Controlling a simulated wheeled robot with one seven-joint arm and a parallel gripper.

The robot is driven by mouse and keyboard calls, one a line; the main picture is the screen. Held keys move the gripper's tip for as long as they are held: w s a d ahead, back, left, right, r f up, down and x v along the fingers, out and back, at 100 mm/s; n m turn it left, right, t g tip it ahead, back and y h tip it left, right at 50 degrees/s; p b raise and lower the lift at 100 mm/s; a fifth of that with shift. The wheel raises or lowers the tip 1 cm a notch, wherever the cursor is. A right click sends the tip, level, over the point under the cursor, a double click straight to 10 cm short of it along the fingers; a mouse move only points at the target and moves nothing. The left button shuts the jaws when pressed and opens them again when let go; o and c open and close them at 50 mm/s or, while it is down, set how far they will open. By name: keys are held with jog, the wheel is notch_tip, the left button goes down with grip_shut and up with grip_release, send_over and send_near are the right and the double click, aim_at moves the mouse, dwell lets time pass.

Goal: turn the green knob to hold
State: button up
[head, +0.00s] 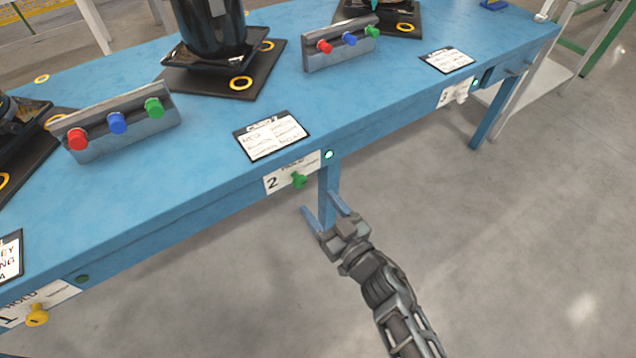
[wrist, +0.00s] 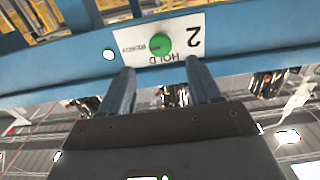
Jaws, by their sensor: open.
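The green knob (head: 299,180) sits on a white plate marked 2 (head: 275,184) on the table's front edge. In the wrist view, which is upside down, the knob (wrist: 161,44) is round, with the word HOLD beside it and a smaller word, hard to read, at its left. A faint mark on its face seems to point to that smaller word. My gripper (head: 321,201) is open and empty, below and slightly right of the knob, apart from it. In the wrist view the knob shows beyond and between the fingertips (wrist: 160,72).
A lit round lamp (head: 329,154) is right of the plate. A yellow knob (head: 37,315) is at station 1. Panels with red, blue and green buttons (head: 116,123) stand on the blue table (head: 215,150). A table leg (head: 329,190) stands behind my fingers. The floor at right is clear.

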aim_at(302, 183)
jog(key=b+x, duration=0.1)
jog(key=x, duration=0.6)
jog(key=shift+b, duration=0.35)
jog(key=shift+s, duration=0.1)
jog(key=c, duration=1)
